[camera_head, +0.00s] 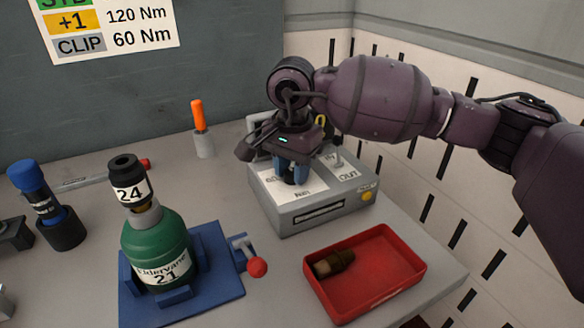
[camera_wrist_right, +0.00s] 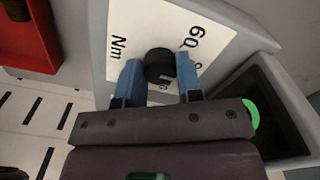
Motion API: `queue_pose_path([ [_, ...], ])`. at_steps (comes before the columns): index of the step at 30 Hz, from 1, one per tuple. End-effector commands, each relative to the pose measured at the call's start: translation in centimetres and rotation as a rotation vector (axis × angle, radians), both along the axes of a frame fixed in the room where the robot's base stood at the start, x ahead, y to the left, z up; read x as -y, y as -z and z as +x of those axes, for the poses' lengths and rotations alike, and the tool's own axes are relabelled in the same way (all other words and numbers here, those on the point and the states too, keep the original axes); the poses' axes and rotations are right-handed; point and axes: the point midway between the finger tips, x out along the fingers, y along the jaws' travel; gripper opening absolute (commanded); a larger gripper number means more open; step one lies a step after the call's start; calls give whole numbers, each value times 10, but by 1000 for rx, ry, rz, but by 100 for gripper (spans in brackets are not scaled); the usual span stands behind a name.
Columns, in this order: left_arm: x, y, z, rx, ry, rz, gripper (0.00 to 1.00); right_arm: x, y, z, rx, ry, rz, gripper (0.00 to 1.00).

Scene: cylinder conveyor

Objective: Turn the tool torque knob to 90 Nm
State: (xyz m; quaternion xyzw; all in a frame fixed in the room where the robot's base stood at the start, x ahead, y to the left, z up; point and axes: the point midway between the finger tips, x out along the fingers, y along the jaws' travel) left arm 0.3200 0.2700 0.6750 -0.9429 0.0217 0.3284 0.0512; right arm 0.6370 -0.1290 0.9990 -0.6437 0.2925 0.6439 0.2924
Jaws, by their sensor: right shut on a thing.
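The grey tool box (camera_head: 320,212) stands at the back right of the table, with a white label plate on its top. The black torque knob (camera_wrist_right: 159,66) sits on that white plate, between the blue fingers of my right gripper (camera_wrist_right: 160,80). In the head view my right gripper (camera_head: 293,170) reaches down over the plate and hides most of the knob. It is shut on the knob. In the wrist view "Nm" and part of a number, perhaps 60, show on the plate; the knob's setting cannot be read. My left gripper is not in view.
A red tray (camera_head: 390,285) with a brown and black piece (camera_head: 333,263) stands in front of the box. A green bottle (camera_head: 158,240) stands in a blue fixture (camera_head: 215,270) with a red-knobbed lever (camera_head: 257,267). A sign (camera_head: 110,25) lists 120 Nm and 60 Nm.

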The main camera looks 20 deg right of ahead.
Motion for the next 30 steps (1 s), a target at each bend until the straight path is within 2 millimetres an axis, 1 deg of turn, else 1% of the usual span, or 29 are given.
queue_pose_path([
  [4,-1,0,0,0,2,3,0,0,-1,0,1,1,0,10],
  [5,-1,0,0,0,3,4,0,0,-1,0,1,1,0,38],
  [9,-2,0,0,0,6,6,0,0,-1,0,1,1,0,59],
  [17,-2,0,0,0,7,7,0,0,-1,0,1,2,1,59],
  [20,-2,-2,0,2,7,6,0,0,-6,0,3,2,0,59],
  [23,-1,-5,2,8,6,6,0,0,-17,0,5,2,0,59],
  [30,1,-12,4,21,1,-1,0,0,-62,0,7,2,1,59],
])
